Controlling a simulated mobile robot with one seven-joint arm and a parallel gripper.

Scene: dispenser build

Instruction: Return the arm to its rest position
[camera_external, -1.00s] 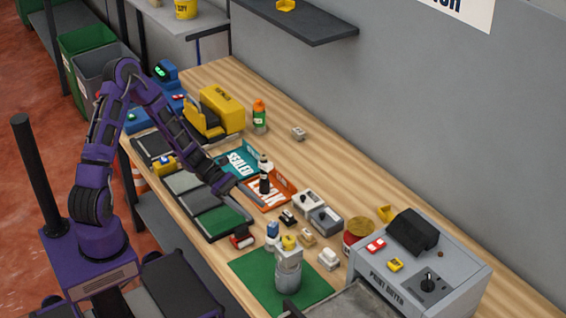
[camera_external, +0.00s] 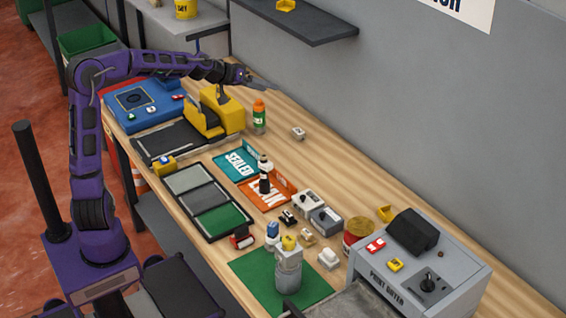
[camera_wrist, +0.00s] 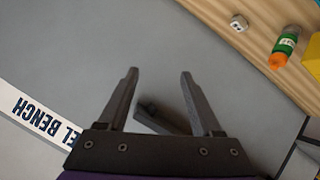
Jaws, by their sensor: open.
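My purple arm reaches up from its base at the left and stretches out to the right, high over the far left of the bench. My gripper (camera_external: 262,83) is above the yellow machine, pointing toward the grey wall. In the wrist view my gripper (camera_wrist: 158,85) is open, with its two dark fingers apart and nothing between them. A dark shape behind the fingers may be the wall shelf. A black-and-white bottle (camera_external: 265,177) stands upright at the orange tray (camera_external: 252,203), apart from the gripper.
The yellow machine (camera_external: 228,112) and an orange-capped green bottle (camera_external: 259,117) stand below the gripper. A dark shelf (camera_external: 318,27) juts from the wall to its right. The blue unit (camera_external: 140,103) is at the bench's left end. The bench's (camera_external: 340,160) back strip is mostly clear.

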